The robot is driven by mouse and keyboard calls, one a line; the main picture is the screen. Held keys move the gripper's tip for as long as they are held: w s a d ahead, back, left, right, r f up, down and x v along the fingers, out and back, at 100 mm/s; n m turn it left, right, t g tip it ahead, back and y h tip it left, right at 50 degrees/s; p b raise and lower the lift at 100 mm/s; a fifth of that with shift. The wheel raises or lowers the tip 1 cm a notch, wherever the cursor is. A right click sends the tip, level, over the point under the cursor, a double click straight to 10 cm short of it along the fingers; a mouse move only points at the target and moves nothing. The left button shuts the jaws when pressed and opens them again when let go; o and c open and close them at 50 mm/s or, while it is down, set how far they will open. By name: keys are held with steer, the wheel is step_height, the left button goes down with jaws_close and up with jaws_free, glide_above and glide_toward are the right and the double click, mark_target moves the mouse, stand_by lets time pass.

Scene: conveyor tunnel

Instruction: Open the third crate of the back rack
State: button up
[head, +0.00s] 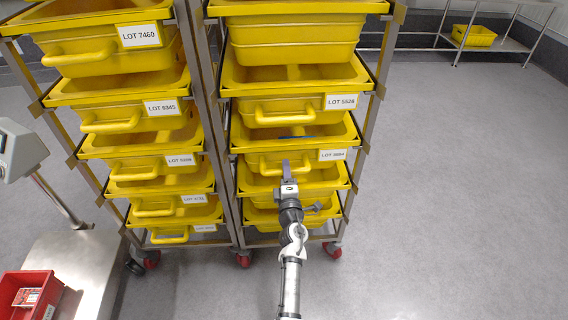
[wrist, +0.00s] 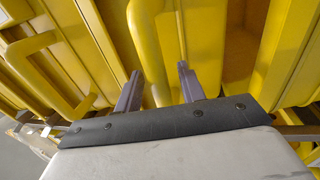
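Two metal racks hold stacked yellow crates, and I cannot tell which is the back rack. The right rack (head: 378,75) has a third visible crate from the top (head: 247,145) with a label at its front right. It looks pushed in, like its neighbours. My gripper (head: 287,166) is in front of this crate, near its handle, which it partly hides. In the wrist view my gripper (wrist: 159,88) has its two dark fingers apart. A yellow handle bar (wrist: 148,45) shows between the fingertips; I cannot tell if they touch it.
The left rack (head: 203,65) stands close beside the right one. A metal platform (head: 85,265) and a red bin (head: 35,285) are at lower left. A yellow crate (head: 474,36) sits on a low shelf at the back right. The floor (head: 460,190) on the right is clear.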

steer(key=shift+w, duration=0.15)
steer(key=shift+r, duration=0.1)
steer(key=shift+c, duration=0.2)
jaws_close()
steer(key=shift+s, duration=0.2)
